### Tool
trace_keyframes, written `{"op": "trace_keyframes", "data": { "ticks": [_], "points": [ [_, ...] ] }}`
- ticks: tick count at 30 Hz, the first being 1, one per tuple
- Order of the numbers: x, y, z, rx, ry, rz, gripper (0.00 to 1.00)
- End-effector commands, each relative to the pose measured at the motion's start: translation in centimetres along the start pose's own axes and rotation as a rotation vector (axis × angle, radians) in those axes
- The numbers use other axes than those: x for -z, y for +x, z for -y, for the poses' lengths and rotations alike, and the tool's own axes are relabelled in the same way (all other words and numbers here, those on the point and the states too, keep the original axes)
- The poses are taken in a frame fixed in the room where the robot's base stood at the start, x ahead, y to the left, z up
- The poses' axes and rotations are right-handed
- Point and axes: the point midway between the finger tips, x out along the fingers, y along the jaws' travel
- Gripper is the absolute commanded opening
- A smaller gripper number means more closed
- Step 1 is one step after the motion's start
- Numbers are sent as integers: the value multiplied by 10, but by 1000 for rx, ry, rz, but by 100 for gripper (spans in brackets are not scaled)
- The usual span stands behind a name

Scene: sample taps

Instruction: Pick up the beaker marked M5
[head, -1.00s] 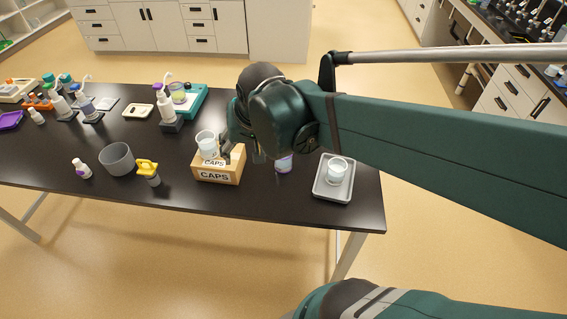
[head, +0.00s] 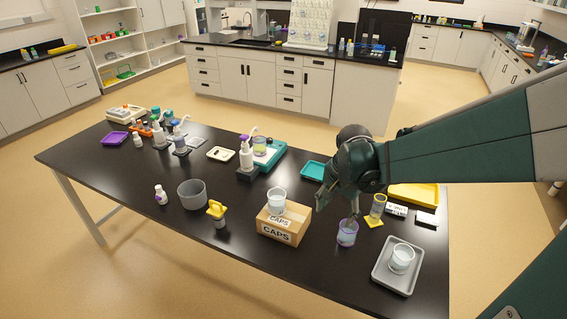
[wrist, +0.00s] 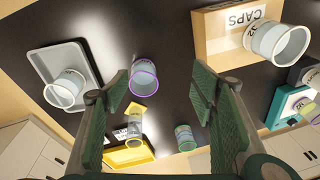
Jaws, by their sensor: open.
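No M5 mark is legible on any beaker. My gripper (head: 337,207) is open and empty, right of the CAPS box and above the table; it also shows in the wrist view (wrist: 160,88). A purple-rimmed beaker (head: 347,236) stands just below it and appears between the fingers in the wrist view (wrist: 143,80). A clear beaker (head: 277,202) stands on the CAPS box. Another clear beaker (head: 401,259) stands in a grey tray. A yellow-rimmed beaker (head: 378,206) stands at a small yellow mat. A green-rimmed beaker (wrist: 185,137) shows in the wrist view.
The CAPS box (head: 278,232) is left of my gripper. The grey tray (head: 382,282) is near the front right corner, a yellow tray (head: 425,191) behind. A grey bowl (head: 191,195) and yellow-handled item (head: 217,212) stand left.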

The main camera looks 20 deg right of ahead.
Motion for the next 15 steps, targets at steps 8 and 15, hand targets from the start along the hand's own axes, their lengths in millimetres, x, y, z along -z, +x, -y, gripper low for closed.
{"op": "trace_keyframes", "data": {
  "ticks": [8, 15],
  "points": [
    [33, 35, -11, -58, 175, 44, 56],
    [55, 64, -23, -107, 314, 76, 56]
  ]
}}
